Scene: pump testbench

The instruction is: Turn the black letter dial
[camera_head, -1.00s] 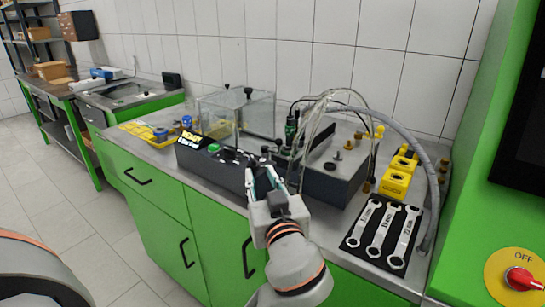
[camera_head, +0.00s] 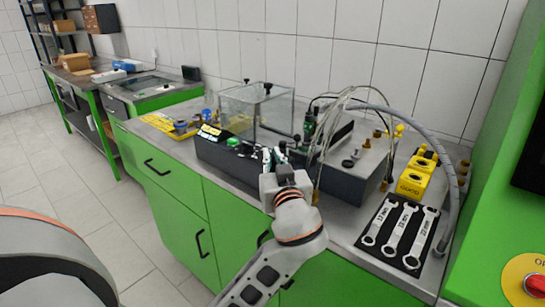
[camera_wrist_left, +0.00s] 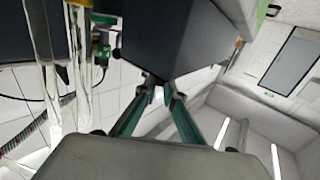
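I cannot make out the black letter dial in either view; my left gripper covers part of the pump unit's front. The dark pump unit (camera_head: 345,183) stands on the steel bench, with hoses and fittings on its top. My left gripper (camera_head: 273,155) is at the front of the unit, its green-grey fingers pointing at it. In the left wrist view the fingertips (camera_wrist_left: 161,86) have a small gap between them, by the lower corner of a dark box (camera_wrist_left: 175,40). Nothing shows held between them. Whether they touch the box is unclear. My right gripper is out of view.
A black control box (camera_head: 215,150) with a green button (camera_head: 233,142) is left of the gripper, before a clear tank (camera_head: 255,108). A wrench tray (camera_head: 397,235) and yellow blocks (camera_head: 416,178) are at right. A red switch (camera_head: 535,288) is at the lower right.

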